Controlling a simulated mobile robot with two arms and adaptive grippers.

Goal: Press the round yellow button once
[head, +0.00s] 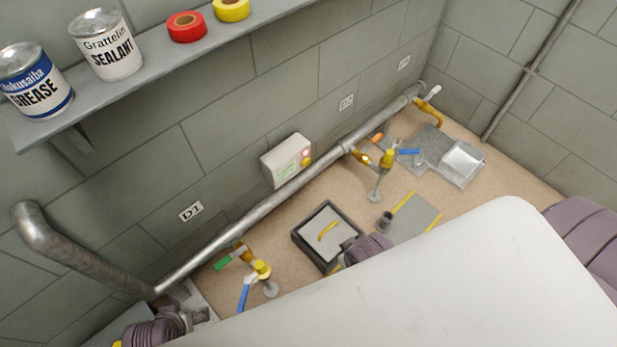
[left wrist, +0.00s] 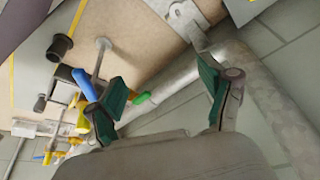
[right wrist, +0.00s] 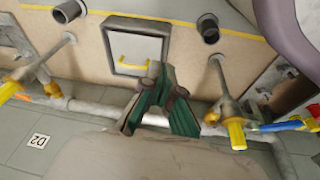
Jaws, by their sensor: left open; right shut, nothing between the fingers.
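A pale control box (head: 283,163) is fixed to the wall above the long pipe in the head view. A small yellow button (head: 307,161) is on its right side, below a small reddish button (head: 305,152). The box does not clearly show in either wrist view. My left gripper (head: 202,315) is at the lower left of the head view, well away from the box; in the left wrist view (left wrist: 163,95) its fingers are wide apart and empty. My right gripper (right wrist: 155,78) is shut and empty; in the head view it is partly hidden by my arm, beside the floor hatch.
A metal pipe (head: 225,248) runs along the wall below the box, with valves with coloured handles (head: 245,292) nearby. A framed hatch (head: 318,224) with a yellow handle is on the floor. A shelf (head: 170,70) above the box holds cans and tape rolls.

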